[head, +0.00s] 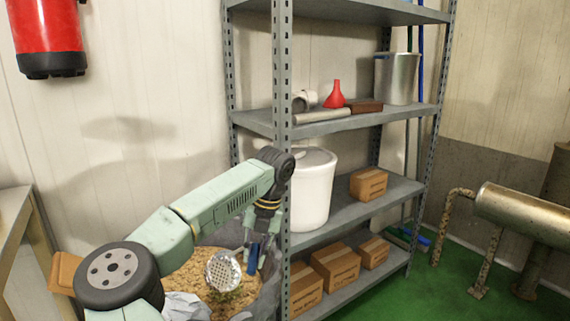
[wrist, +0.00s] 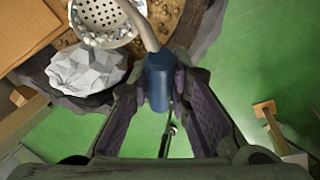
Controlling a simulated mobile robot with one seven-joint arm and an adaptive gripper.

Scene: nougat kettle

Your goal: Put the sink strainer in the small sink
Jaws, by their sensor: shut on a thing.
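A perforated metal strainer (head: 223,271) with a curved neck and a blue handle (head: 253,260) hangs from my gripper (head: 261,238). The wrist view shows its holed bowl (wrist: 103,16) at the top, with pale bits around the rim. There the blue handle (wrist: 158,82) lies between the fingers of my gripper (wrist: 166,88), which is shut on it. The strainer is over a dark round bin of brown crumbly stuff (head: 205,262); I cannot tell whether the bowl touches it. No small sink shows in either view.
A grey metal shelf rack (head: 281,130) stands close right of my gripper, holding a white bucket (head: 312,190), cartons (head: 335,265) and a red funnel (head: 335,95). A crumpled white lump (wrist: 86,70) lies by the bowl.

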